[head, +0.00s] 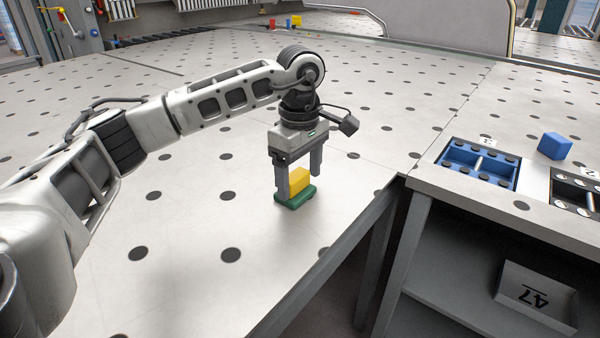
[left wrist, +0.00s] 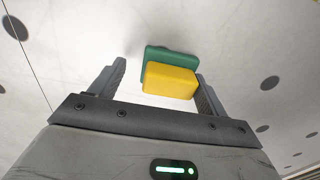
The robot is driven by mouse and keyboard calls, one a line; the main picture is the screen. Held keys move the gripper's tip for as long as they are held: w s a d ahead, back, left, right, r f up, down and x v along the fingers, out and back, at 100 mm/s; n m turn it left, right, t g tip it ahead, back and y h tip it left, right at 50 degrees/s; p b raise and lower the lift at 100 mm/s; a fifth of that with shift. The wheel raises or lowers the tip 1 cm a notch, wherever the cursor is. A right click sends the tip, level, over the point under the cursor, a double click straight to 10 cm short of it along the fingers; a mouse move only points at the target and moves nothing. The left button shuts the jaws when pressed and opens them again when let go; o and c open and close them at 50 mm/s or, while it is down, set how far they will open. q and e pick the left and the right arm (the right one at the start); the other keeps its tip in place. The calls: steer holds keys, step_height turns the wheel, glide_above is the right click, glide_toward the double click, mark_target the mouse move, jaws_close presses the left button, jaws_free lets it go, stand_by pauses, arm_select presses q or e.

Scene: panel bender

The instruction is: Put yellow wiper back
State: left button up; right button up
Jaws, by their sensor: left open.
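The yellow wiper stands on the dotted table (head: 180,240). It has a yellow block (head: 299,181) on top of a green base (head: 296,197). My left gripper (head: 298,178) points down over it, open, with one finger on each side of the yellow block. In the left wrist view the yellow block (left wrist: 170,80) and the green base (left wrist: 160,53) lie between and beyond the open fingertips, with a gap at the left finger. I cannot tell whether the right finger touches the block. My right gripper is not in view.
A side bench at the right holds a blue tray (head: 473,165), a blue cube (head: 555,146) and a black tray (head: 566,190). A box marked 47 (head: 538,295) sits on the shelf below. Small red (head: 272,24) and yellow (head: 296,20) items stand far back. The table around the wiper is clear.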

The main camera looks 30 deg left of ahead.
mark_target(301, 173)
arm_select(q)
step_height(301, 173, up, 12)
steer(key=shift+r+p, duration=0.2)
steer(key=shift+p, duration=0.2)
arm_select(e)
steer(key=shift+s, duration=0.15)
arm_select(q)
steer(key=shift+f, duration=0.1)
step_height(301, 173, down, 12)
steer(key=shift+f+b, duration=0.1)
steer(key=shift+b, duration=0.3)
step_height(301, 173, up, 2)
steer(key=shift+r, duration=0.15)
steer(key=shift+s+d+r, duration=0.1)
steer(key=shift+d+r, duration=0.1)
steer(key=shift+r, duration=0.55)
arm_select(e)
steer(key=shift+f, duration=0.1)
